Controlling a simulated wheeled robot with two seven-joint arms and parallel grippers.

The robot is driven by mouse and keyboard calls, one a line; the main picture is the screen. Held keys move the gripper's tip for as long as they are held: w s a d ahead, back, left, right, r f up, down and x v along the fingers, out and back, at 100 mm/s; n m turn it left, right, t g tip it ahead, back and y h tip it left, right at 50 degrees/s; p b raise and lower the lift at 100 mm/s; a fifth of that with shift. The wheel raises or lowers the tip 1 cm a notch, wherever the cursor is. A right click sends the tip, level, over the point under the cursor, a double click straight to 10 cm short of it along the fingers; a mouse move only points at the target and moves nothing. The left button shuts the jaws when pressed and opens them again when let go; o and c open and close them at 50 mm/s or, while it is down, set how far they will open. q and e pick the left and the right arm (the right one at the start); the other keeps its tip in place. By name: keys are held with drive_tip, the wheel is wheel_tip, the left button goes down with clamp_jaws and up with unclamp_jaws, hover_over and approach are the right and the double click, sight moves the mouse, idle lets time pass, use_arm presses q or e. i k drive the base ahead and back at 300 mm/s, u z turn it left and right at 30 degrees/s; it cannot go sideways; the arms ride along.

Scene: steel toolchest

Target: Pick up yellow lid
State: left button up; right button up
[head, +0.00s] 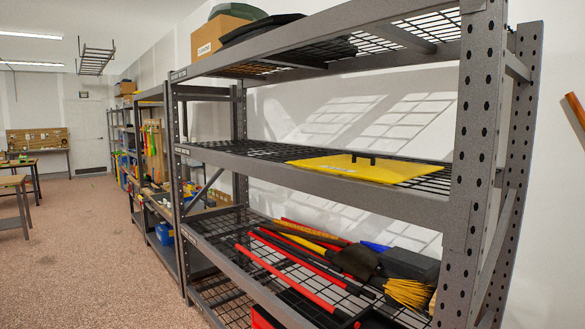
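The yellow lid (372,168) is a flat yellow panel with a small black handle on top. It lies on the right part of the middle wire shelf (262,152) of the near grey steel rack. Its near edge is at the shelf's front beam. Nothing lies on top of it. Neither of my grippers shows in the head view, so their state is hidden.
The rack's thick right upright (474,130) stands beside the lid. The upper shelf (330,50) hangs above it with a cardboard box (220,36). Below lie red-handled tools (290,272) and a yellow broom (409,292). The speckled floor (90,250) at left is open.

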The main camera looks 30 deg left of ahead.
sight(363, 166)
drive_tip(key=u, duration=2.65)
drive_tip(key=i, duration=1.95)
drive_tip(key=z, duration=3)
